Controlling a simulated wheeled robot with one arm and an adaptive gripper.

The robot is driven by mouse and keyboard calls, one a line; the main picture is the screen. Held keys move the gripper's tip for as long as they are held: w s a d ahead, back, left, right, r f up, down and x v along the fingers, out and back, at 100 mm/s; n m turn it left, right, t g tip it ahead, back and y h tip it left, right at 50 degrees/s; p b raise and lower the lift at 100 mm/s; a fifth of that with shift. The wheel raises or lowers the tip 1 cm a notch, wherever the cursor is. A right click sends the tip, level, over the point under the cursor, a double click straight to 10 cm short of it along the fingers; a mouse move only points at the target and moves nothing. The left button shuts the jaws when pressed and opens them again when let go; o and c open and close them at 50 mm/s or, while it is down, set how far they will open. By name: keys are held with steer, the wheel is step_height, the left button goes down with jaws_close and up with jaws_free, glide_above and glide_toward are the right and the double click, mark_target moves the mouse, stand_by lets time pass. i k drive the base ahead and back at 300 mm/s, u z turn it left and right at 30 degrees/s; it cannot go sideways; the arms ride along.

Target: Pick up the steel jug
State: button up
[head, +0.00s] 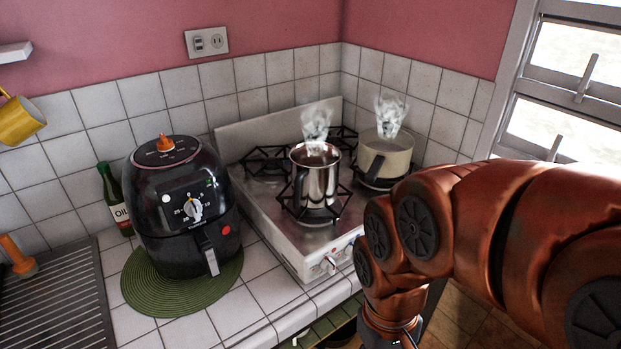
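The steel jug (322,186) stands upright on the front burner of the stove, shiny, with a dark handle on its front left side. Dark contents show at its open top, and steam rises above it. My orange arm comes in from the right and bends down in front of the stove, to the right of the jug and apart from it. My gripper is out of view below the bottom edge of the picture.
The white stove (273,228) has front knobs. A cream pot (385,160) steams on the burner behind right. A black air fryer (187,215) stands on a green round mat (140,293) to the left, beside an oil bottle (115,198). A window (565,85) is at right.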

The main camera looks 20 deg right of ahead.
mark_target(316, 162)
steer(key=k, duration=0.5)
steer(key=u, duration=1.75)
steer(key=i, duration=1.15)
steer(key=z, duration=2.25)
